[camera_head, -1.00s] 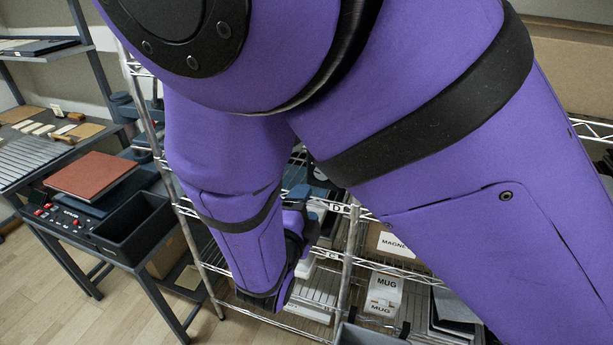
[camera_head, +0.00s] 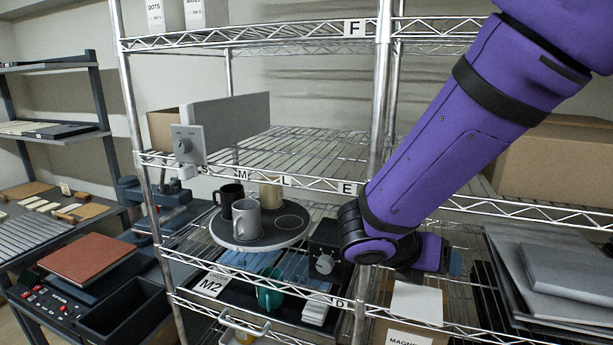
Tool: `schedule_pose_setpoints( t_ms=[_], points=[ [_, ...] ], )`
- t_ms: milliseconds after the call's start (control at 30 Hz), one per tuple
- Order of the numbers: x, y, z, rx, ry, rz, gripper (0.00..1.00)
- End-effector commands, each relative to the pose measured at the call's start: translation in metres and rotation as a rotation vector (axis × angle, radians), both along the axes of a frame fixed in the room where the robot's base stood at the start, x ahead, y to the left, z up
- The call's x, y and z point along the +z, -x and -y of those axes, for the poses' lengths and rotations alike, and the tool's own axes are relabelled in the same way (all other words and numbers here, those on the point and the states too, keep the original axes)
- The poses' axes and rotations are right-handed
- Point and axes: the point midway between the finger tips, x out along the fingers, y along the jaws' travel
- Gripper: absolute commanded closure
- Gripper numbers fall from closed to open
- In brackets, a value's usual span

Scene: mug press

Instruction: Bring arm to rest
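My purple arm (camera_head: 440,150) reaches down from the upper right, in front of the wire shelf rack. Its black wrist joint (camera_head: 375,240) is beside the right post of the shelf bay. The purple end part of the arm points right past the wrist, at the height of the shelf below label E. My gripper's fingers cannot be made out there, so its opening and anything in it are hidden.
A round dark tray (camera_head: 222,232) holds a black mug (camera_head: 231,198), a grey mug (camera_head: 247,220) and a beige mug (camera_head: 271,193). A black box with a knob (camera_head: 325,262) stands close left of my wrist. A green mug (camera_head: 270,292) sits lower. Grey slabs (camera_head: 565,265) lie right.

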Motion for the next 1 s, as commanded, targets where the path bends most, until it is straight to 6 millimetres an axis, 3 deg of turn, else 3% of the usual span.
schedule_pose_setpoints(
  t_ms=[200,433,700,1000],
  points=[
    [0.026,0.029,0.043,-0.395,-0.310,0.216,0.35],
    [0.052,0.065,0.073,-0.851,-0.622,0.473,0.35],
    [0.084,0.106,0.088,-1.390,-0.959,0.782,0.35],
    [0.119,0.141,0.089,-1.912,-1.281,1.064,0.35]
  ],
)
